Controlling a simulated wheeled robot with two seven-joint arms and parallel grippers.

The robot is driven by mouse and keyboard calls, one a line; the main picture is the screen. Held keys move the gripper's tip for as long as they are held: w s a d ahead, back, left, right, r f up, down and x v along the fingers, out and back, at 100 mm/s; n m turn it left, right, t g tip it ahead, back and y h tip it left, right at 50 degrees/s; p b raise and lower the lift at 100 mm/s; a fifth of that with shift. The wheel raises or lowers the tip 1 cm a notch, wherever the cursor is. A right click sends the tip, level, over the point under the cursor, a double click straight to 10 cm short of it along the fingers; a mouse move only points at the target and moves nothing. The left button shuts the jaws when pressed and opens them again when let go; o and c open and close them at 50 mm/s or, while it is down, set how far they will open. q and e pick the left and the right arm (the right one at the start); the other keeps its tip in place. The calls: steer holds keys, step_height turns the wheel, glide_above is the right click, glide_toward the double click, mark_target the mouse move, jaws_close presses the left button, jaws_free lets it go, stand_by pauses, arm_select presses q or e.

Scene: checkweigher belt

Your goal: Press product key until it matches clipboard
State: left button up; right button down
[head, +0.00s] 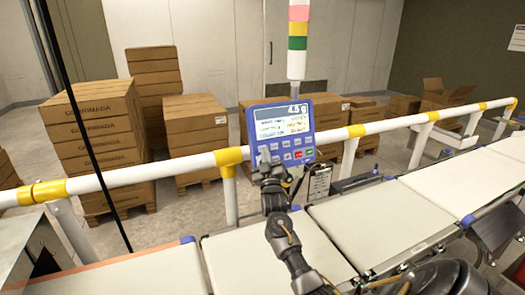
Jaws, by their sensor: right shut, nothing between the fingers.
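A blue control panel (282,130) is mounted at the white and yellow rail, with a grey display on top and rows of keys below. One key is green and one is red. The display text is too small to read surely. My right gripper (265,157) is shut and empty at the lower left keys of the panel; I cannot tell whether it touches a key. A small clipboard (319,182) with a pale sheet hangs below the panel on the right, its writing unreadable. My left gripper is not in view.
The white and yellow rail (390,126) runs across behind the pale conveyor belts (370,222). A signal tower (297,40) rises above the panel. Stacked cardboard boxes (100,120) stand on pallets behind the rail. A thin black pole (82,125) crosses the left side.

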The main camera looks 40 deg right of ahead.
steer(key=shift+w+d+f+b, duration=0.1)
steer(key=shift+w+d+b, duration=0.05)
steer(key=shift+w+b, duration=0.25)
stand_by(0.5)
steer(key=shift+s, duration=0.1)
steer(key=shift+s+a+r+p, duration=0.25)
steer(key=shift+s+p, duration=0.2)
steer(key=shift+p, duration=0.3)
steer(key=shift+s, duration=0.25)
steer(key=s+p, duration=0.1)
steer(key=s+a+r+p, duration=0.1)
steer(key=s+p, duration=0.2)
steer(key=shift+s+a+r, duration=0.15)
steer(key=shift+s+a, duration=0.1)
steer(key=shift+s, duration=0.05)
stand_by(3.2)
